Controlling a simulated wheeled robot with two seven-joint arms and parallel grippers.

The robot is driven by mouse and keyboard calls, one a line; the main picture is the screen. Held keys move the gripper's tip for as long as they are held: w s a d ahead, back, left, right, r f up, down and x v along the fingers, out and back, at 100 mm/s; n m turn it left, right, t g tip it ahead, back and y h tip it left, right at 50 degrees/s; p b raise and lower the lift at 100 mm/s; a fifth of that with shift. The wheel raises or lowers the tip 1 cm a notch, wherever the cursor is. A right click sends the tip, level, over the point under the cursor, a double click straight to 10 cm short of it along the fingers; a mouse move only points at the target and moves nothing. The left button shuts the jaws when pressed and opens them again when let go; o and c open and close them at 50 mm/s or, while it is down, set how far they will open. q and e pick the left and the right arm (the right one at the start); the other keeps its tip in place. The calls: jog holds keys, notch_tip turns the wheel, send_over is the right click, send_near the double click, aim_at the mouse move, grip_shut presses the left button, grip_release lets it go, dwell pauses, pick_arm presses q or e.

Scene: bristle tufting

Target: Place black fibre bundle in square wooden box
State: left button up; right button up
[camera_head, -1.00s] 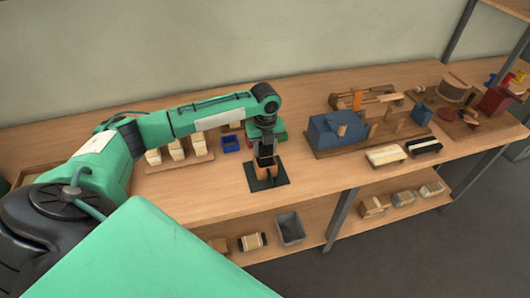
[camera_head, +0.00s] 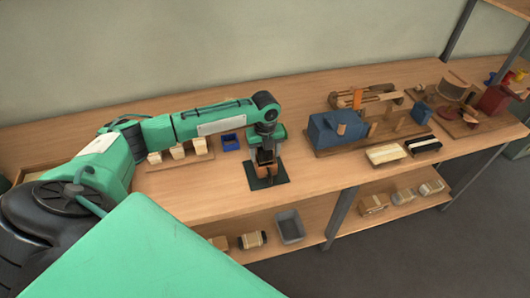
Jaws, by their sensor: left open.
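My left gripper (camera_head: 265,166) points down over a small black mat (camera_head: 283,179) near the front edge of the bench. Its jaws are open around or just above a brown, wood-coloured piece, which they partly hide; I cannot tell whether they touch it. A dark bundle (camera_head: 424,145), which looks like the black fibre bundle, lies in a narrow holder at the right, well apart from the gripper. I cannot tell for sure which thing is the square wooden box; the brown piece on the mat may be it. My right gripper is not in view.
A pale bundle (camera_head: 384,154) lies beside the dark one. A blue machine (camera_head: 336,131) on a wooden board stands behind. Pale blocks (camera_head: 178,152) and a blue bin (camera_head: 231,142) are left of the mat. A grey bin (camera_head: 290,227) stands on the lower shelf.

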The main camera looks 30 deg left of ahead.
pick_arm(q)
notch_tip(320, 180, up, 11)
jog(key=shift+r+b, duration=0.15)
jog(key=shift+b, duration=0.85)
jog(key=shift+r, duration=0.45)
